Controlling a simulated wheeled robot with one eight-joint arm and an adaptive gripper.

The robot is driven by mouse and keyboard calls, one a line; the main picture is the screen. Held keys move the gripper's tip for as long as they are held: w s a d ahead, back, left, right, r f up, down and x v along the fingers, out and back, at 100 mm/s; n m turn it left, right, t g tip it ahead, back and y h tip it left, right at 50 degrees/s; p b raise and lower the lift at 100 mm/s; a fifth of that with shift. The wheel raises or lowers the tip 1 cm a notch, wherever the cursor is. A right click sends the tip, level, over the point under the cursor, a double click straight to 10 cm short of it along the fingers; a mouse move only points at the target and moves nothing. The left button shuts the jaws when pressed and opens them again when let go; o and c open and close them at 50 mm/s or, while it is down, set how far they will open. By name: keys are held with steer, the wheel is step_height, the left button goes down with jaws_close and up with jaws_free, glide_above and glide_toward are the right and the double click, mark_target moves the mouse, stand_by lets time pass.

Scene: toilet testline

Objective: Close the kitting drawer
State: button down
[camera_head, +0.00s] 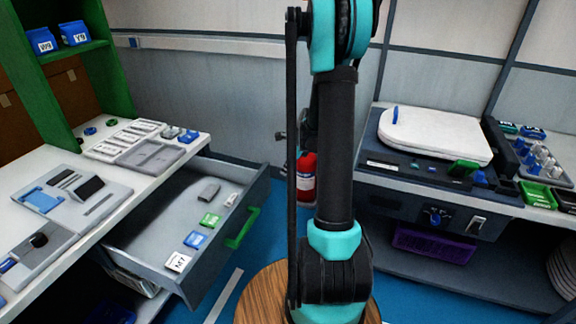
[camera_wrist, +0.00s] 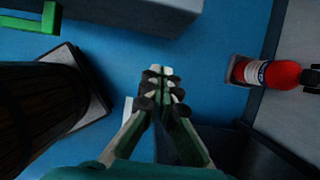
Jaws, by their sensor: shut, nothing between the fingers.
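The kitting drawer (camera_head: 150,232) is pulled out from under the left workbench in the head view. It is grey with a green handle (camera_head: 243,228) on its front, and holds a few small items. A green handle (camera_wrist: 32,20) also shows at the top left of the wrist view. My gripper (camera_wrist: 160,72) points over the blue floor in the wrist view, its fingertips together with nothing between them. It is apart from the handle. In the head view my arm stands to the right of the drawer and the gripper itself is hidden behind it.
A red cylinder (camera_head: 305,178) stands by the wall behind my arm and shows at the right of the wrist view (camera_wrist: 270,73). The left workbench (camera_head: 20,180) carries trays and parts. A right bench holds a white toilet lid (camera_head: 435,135). Blue floor lies between them.

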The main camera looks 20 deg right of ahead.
mark_target(267, 183)
steer(key=w+a+f, duration=0.3)
steer(key=a+f, duration=0.1)
steer(key=shift+w+a+f, duration=0.3)
steer(key=shift+a+f, duration=0.1)
steer(key=shift+w+a, duration=0.1)
steer(key=w+a, duration=1)
steer(key=a, duration=0.3)
steer(key=w+a, duration=1)
steer(key=a, duration=0.2)
steer(key=shift+a, duration=0.35)
steer(key=shift+r, duration=0.1)
